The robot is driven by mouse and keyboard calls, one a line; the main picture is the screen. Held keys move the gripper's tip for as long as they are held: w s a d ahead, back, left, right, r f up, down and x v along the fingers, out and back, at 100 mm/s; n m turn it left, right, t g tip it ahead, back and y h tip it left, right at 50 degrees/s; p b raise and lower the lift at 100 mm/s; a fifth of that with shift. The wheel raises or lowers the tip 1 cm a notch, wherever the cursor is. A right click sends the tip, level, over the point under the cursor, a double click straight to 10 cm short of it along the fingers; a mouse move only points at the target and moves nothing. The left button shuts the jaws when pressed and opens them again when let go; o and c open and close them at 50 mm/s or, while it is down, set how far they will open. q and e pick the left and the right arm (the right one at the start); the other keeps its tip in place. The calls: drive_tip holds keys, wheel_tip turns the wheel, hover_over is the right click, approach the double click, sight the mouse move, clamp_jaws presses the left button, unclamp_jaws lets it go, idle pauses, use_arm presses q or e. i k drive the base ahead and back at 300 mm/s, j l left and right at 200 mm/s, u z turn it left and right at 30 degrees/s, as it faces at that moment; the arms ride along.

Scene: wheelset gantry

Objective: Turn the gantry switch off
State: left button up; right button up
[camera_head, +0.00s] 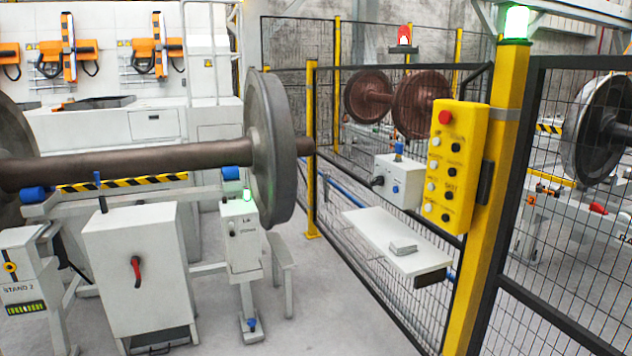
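Which control is the gantry switch is not certain from this view. A white cabinet (112,300) at the lower left carries a red rotary handle (136,268), which looks roughly upright. A yellow control box (455,165) on the yellow post has a red button on top and several black and white buttons below. A white box (399,182) on the fence has a black knob on its left side and a blue button. Their labels are mostly too small to read. Neither of my grippers is in view.
A large wheelset (265,145) rests on stands at the left, its axle above the cabinet. A mesh fence (350,260) with yellow posts runs down the middle right. A white shelf (380,240) sticks out from it. A green lamp (516,22) glows on the post. Grey floor shows in front.

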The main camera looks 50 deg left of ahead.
sight(379, 180)
drive_tip(key=u, duration=1.4)
drive_tip(key=z, duration=0.35)
drive_tip(key=i+j+z, duration=0.25)
drive_tip(key=z, duration=0.15)
drive_tip(key=i+j+z, duration=0.15)
drive_tip(key=j+z, duration=0.25)
drive_tip(key=i+j+z, duration=0.15)
drive_tip(key=j+z, duration=0.25)
